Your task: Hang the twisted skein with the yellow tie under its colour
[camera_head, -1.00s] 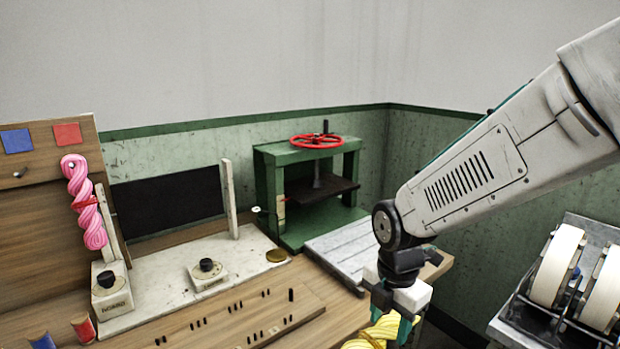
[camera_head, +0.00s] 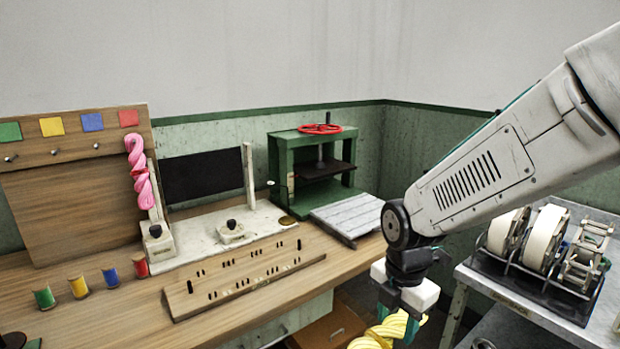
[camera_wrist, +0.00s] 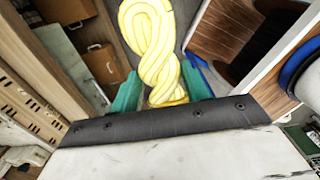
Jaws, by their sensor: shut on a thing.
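My gripper (camera_head: 402,318) is shut on a yellow twisted skein (camera_head: 384,334), in front of the bench in the head view. The skein also shows between the teal fingers in the wrist view (camera_wrist: 155,50). A pink twisted skein (camera_head: 139,172) hangs under the red square. The pegs under green, yellow and blue look bare.
Several coloured spools, among them a yellow one (camera_head: 78,287), stand on the bench front. A slotted wooden rack (camera_head: 235,281) lies beside them. A green press (camera_head: 318,170) stands at the back. A cart with white rolls (camera_head: 545,235) is at the right.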

